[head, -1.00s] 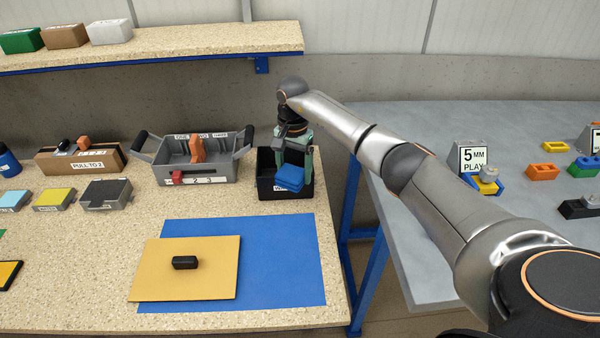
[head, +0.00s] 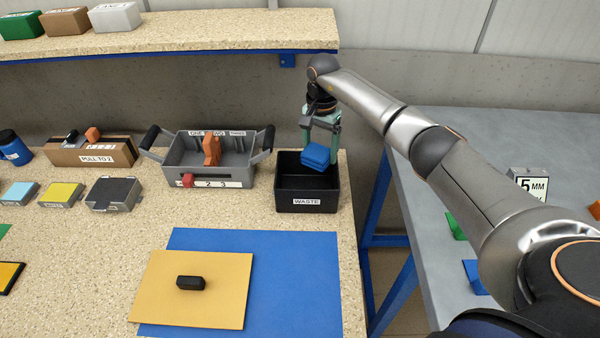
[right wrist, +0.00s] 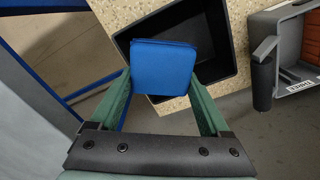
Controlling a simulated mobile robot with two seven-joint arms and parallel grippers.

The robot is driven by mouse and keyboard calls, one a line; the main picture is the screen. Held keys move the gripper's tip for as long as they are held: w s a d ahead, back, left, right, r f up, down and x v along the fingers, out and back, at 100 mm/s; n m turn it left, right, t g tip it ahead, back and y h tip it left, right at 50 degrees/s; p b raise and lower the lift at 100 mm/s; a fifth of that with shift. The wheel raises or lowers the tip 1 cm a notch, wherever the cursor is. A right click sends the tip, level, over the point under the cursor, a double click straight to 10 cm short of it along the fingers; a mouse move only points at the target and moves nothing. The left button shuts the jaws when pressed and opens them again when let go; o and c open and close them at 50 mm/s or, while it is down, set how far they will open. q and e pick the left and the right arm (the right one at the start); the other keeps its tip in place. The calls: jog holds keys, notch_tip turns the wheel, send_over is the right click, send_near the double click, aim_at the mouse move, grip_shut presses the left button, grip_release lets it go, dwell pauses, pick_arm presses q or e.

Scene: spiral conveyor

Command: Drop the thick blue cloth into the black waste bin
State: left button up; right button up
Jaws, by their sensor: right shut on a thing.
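The thick blue cloth (head: 315,156) is a folded pad held between the green fingers of my right gripper (head: 320,140). It hangs over the opening of the black waste bin (head: 306,202), which has a WASTE label on its front. In the right wrist view the cloth (right wrist: 163,66) sits between the two fingers of the right gripper (right wrist: 160,90), with the dark bin interior (right wrist: 200,42) around and behind it. The bin floor is partly hidden by the cloth. My left gripper is not in view.
A grey tray with handles (head: 235,172) stands just left of the bin. A blue mat (head: 290,265) with a tan board (head: 215,310) and a black block (head: 190,283) lies in front. A grey table (head: 420,250) stands right across a gap.

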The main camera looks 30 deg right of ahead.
jog(key=shift+w+f+b, duration=0.25)
jog(key=shift+w+b, duration=0.2)
jog(key=shift+b, duration=0.25)
jog(key=f+b, duration=0.1)
jog(key=f, duration=0.2)
jog(key=f+b, duration=0.1)
jog(key=shift+w+f+b, duration=0.25)
jog(key=shift+f+b, duration=0.05)
jog(key=shift+f, duration=0.1)
jog(key=o, duration=1.2)
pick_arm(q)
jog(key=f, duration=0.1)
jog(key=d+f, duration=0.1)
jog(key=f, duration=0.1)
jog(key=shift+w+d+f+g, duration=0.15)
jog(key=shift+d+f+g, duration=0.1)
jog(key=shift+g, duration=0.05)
pick_arm(e)
jog(key=shift+o, duration=0.2)
